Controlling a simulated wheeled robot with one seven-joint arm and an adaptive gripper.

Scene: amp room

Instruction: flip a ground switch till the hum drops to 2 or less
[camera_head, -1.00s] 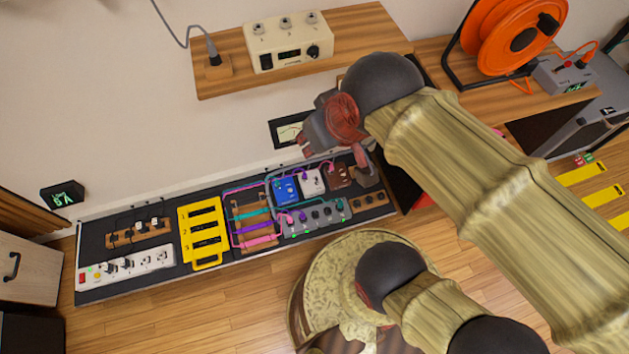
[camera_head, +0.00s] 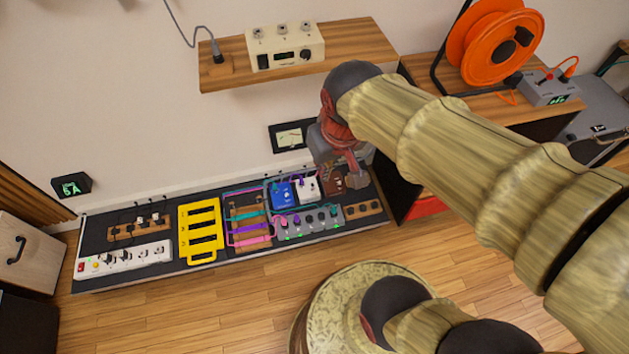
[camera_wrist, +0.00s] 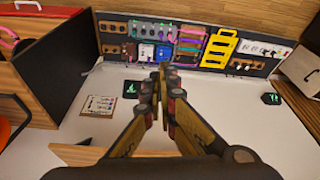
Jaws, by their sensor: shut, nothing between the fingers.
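Three small pedals stand in a row on the black board: a blue one (camera_head: 283,195), a white one (camera_head: 307,189) and a brown one (camera_head: 332,183). A grey strip with several knobs (camera_head: 305,223) lies in front of them. They also show in the wrist view, the blue pedal (camera_wrist: 146,52) among them. My gripper (camera_head: 338,182) is shut and empty by the right end of this row, partly covering the brown pedal; contact cannot be told. In the wrist view its fingertips (camera_wrist: 162,70) lie together. I cannot tell which switch is the ground switch, or read a hum value.
A pale meter (camera_head: 290,137) is on the wall, and a green-lit display (camera_head: 72,186) hangs far left. A small green display (camera_wrist: 132,88) shows in the wrist view. A shelf (camera_head: 365,40) overhangs the board, bearing a cream box (camera_head: 285,47). A cabinet stands right.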

